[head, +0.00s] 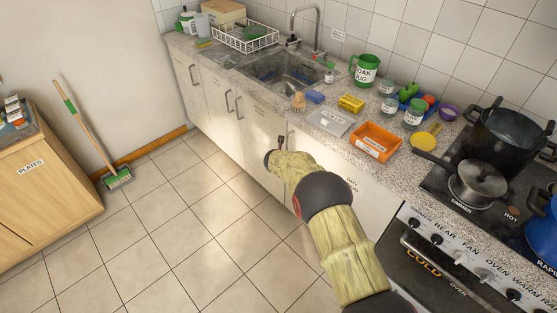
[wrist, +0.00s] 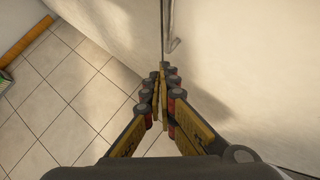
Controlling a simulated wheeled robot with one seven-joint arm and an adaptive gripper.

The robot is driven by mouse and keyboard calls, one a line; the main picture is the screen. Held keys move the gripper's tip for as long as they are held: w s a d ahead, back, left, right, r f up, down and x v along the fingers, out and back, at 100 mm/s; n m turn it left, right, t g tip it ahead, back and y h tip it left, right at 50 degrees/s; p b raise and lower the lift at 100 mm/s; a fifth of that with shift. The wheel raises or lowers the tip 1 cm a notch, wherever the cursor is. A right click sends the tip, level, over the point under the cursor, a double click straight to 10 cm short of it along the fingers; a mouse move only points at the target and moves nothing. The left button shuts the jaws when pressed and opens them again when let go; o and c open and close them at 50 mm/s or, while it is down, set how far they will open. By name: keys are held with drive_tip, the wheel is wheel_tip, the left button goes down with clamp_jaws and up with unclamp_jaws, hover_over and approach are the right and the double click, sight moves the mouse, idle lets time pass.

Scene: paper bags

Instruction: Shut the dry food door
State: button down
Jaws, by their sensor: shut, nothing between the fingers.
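The dry food door (head: 352,190) is a pale cabinet door under the counter, with a printed label, partly hidden behind my arm. In the wrist view, a pale panel with a metal bar handle (wrist: 175,32) fills the right side, beside another pale panel (wrist: 110,25) on the left. A narrow dark seam runs between them. I cannot tell whether the door is flush or slightly ajar. My gripper (wrist: 162,72) is shut and empty, its fingertips close to the lower end of the seam. In the head view my gripper (head: 281,142) is small beside the cabinet fronts.
The counter (head: 235,78) holds a sink (head: 275,75), an orange tray (head: 375,142) and several jars. An oven (head: 450,265) with pots on its hob stands to the right. Open tiled floor (head: 180,240) lies to the left, with a broom (head: 88,135) by the wall and a wooden cabinet (head: 45,185).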

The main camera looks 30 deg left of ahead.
drive_tip(key=v, duration=0.6)
drive_tip(key=shift+s+r+p, duration=0.15)
drive_tip(key=shift+s+p, duration=0.1)
drive_tip(key=shift+p, duration=0.15)
